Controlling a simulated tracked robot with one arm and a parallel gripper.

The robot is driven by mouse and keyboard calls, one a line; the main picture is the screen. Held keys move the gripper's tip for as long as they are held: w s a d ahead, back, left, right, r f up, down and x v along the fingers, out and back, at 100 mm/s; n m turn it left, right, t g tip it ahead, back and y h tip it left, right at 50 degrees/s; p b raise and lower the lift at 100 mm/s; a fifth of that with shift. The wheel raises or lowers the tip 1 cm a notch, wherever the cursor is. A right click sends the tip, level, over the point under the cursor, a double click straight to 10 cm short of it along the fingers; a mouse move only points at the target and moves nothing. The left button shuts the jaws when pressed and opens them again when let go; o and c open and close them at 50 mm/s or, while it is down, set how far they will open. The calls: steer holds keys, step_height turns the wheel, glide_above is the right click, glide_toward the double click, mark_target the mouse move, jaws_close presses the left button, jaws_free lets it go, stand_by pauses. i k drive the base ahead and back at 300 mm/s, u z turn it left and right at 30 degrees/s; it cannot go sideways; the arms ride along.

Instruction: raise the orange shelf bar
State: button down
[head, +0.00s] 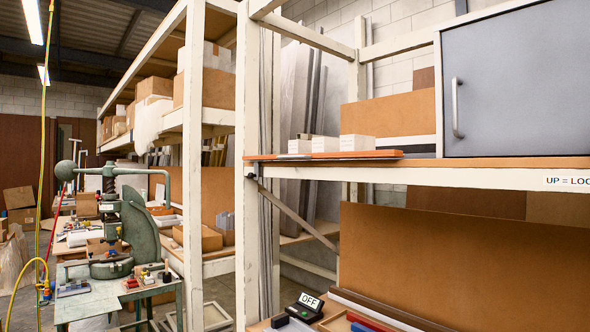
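The orange shelf bar (370,154) lies flat along the front edge of the cream shelf, above its beam (420,173). Its left end is near the upright post, and its right end stops left of the grey cabinet. Small white boxes (355,143) stand just behind it. A label starting "UP = LOC" (568,181) is on the beam at the right, cut off by the picture edge. My gripper is not in view.
A grey cabinet (515,90) with a handle stands on the shelf. Below are an "OFF" display (308,303) and a brown panel (470,260). A green fly press (135,235) stands on a bench at left. Cream posts (248,170) flank the bar's left end.

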mark_target(385, 153)
steer(key=z, duration=0.2)
steer(key=i, duration=2)
steer(key=u, duration=0.9)
